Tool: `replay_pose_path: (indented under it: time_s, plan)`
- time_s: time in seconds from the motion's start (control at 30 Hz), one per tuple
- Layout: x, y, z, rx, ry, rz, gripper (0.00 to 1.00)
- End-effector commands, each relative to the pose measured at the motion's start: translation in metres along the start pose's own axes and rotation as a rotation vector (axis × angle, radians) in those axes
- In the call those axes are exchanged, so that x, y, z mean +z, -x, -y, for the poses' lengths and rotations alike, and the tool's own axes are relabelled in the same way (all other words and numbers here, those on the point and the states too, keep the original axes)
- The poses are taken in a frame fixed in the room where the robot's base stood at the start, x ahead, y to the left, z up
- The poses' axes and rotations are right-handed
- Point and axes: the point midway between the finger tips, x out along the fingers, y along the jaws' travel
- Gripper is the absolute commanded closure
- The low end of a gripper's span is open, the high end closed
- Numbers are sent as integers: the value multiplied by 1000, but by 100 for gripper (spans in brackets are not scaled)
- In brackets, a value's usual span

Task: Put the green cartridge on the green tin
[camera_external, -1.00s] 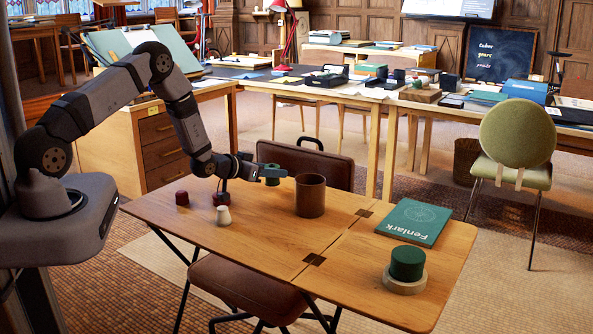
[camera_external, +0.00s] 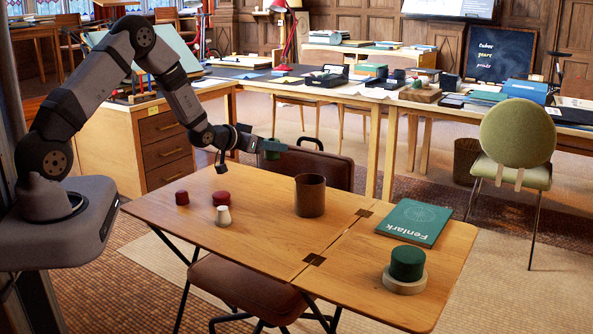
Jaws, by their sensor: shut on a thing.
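The green cartridge (camera_external: 272,152) is in my gripper (camera_external: 267,147), which is shut on it. My gripper points to the right and holds the cartridge above the far side of the wooden table, left of the brown cup. The fingers hide part of the cartridge. A dark green cylinder, seemingly the green tin (camera_external: 407,261), stands upright on a pale round base (camera_external: 404,283) at the table's right front. Its top is bare.
The table is clear between cup and tin. A brown chair (camera_external: 318,166) stands behind.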

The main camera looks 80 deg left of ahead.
Motion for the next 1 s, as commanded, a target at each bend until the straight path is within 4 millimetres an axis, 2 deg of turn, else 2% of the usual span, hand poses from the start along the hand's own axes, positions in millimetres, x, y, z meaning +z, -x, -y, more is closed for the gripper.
replay_pose_path:
  time_s: [0.17,0.27,0.37,0.5,0.67,0.87,1.0]
  plan:
    - [-7,-5,-21,46,-17,-3,86]
    - [-14,-10,-47,101,-38,-4,86]
    - [-23,-14,-84,177,-66,-5,86]
    - [-35,-16,-148,312,-117,-6,86]
    - [-45,-8,-226,475,-176,-5,86]
    - [-50,15,-321,679,-251,-5,86]
    - [-48,40,-385,820,-303,-4,86]
